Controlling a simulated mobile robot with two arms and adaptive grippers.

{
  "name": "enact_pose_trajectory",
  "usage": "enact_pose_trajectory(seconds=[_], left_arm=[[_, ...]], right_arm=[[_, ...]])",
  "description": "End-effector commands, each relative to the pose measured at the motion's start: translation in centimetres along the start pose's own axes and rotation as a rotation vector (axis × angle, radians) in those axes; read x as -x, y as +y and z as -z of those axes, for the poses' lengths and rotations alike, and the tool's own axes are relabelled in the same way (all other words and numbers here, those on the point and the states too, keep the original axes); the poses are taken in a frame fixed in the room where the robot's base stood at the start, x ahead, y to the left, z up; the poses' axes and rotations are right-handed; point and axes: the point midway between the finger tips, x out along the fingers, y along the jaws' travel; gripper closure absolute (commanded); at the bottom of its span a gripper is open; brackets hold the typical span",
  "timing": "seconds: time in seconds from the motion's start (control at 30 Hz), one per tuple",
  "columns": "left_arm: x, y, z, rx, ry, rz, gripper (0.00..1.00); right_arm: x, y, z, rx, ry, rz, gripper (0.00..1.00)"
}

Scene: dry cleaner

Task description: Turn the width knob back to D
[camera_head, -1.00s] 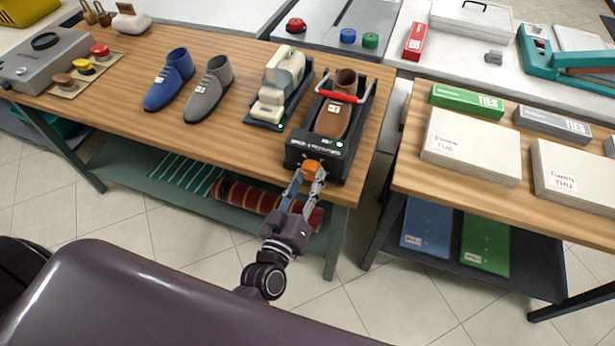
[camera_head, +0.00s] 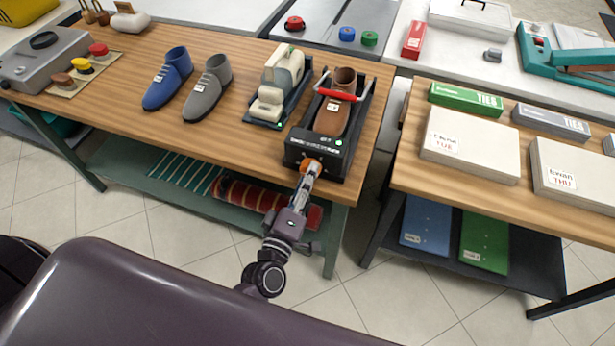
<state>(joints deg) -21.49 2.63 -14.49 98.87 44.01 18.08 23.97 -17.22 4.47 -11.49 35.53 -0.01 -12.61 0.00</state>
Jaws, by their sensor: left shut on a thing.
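The shoe stretching machine (camera_head: 304,147) stands at the right end of the wooden bench, with a brown shoe (camera_head: 331,119) in it under a red bar (camera_head: 337,95). A green light shows on its dark front panel. My left gripper (camera_head: 311,168) reaches up to the lower front of the machine and is shut on the width knob, which shows as a bit of orange-brown at the fingertips. The fingers hide most of the knob, and its letter marks are too small to read. My right gripper is not in view.
A cream-coloured machine (camera_head: 279,88) stands just left of the stretcher. A grey shoe (camera_head: 209,91) and a blue shoe (camera_head: 168,80) are further left. The bench's front edge and lower shelf (camera_head: 125,167) lie near my arm. A second table with boxes (camera_head: 470,146) stands to the right.

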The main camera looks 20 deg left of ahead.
Motion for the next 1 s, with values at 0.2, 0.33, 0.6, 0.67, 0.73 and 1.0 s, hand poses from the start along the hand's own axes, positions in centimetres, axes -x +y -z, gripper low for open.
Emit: enact_pose_trajectory(seconds=[0.2, 0.33, 0.6, 0.67, 0.73, 1.0], left_arm=[[-0.02, 0.02, 0.07, 0.025, 0.002, -0.001, 0.89], [-0.01, 0.02, 0.07, 0.027, 0.002, -0.001, 0.89], [-0.01, 0.02, 0.07, 0.027, 0.002, -0.001, 0.59], [-0.01, 0.02, 0.06, 0.027, 0.001, -0.001, 0.53], [-0.01, 0.02, 0.05, 0.026, 0.001, 0.0, 0.47], [0.01, -0.02, 0.01, 0.021, 0.0, 0.001, 0.47]], right_arm=[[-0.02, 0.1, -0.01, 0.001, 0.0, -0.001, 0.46], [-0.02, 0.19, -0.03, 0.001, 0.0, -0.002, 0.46], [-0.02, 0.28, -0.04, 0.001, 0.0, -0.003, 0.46], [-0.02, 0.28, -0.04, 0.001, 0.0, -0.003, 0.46], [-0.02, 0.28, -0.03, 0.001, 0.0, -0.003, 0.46], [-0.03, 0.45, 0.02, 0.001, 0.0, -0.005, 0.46]])
